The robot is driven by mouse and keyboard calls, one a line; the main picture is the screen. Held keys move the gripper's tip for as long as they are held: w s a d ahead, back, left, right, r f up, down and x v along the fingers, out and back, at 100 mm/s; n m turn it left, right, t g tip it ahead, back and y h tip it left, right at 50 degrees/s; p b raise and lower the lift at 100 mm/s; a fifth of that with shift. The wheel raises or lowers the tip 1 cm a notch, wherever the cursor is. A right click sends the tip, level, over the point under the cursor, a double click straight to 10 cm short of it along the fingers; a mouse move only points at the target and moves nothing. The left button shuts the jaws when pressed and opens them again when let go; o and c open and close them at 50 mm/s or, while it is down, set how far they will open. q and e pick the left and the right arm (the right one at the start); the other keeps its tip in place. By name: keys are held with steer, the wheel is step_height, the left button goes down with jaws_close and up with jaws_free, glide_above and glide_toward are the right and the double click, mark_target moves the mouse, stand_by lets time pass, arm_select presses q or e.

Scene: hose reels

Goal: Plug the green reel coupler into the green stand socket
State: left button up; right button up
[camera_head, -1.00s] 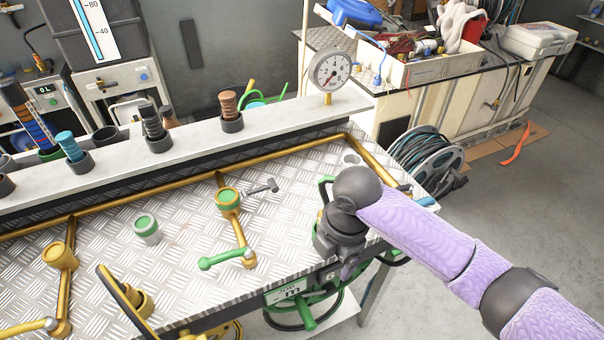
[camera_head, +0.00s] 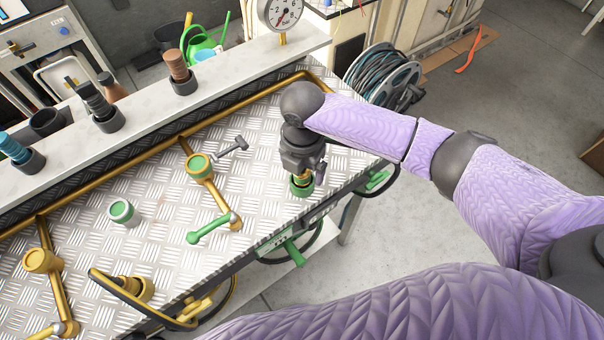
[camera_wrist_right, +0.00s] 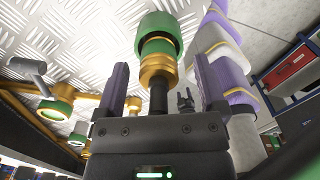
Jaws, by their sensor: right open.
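The green reel coupler (camera_head: 303,184) is upright near the bench's front edge, under my right gripper (camera_head: 303,176). In the right wrist view the coupler (camera_wrist_right: 157,66) has green and brass rings and a black stem. The stem is between the two open fingers of the right gripper (camera_wrist_right: 160,88), with gaps on both sides. The wider green part (camera_wrist_right: 157,27) points away from the palm; I cannot tell whether it is a separate holder. The green stand socket (camera_head: 199,166), a brass fitting with a green ring, is left of the gripper. My left gripper is out of view.
A lever with a green handle (camera_head: 208,229) and a grey T-shaped handle (camera_head: 232,147) flank the socket. A grey cup with a green rim (camera_head: 122,213) stands left. A raised shelf (camera_head: 225,76) runs behind. Textured plate between gripper and socket is mostly clear.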

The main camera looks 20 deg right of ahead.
jaws_close()
stand_by(0.3)
steer(key=shift+r, duration=0.1)
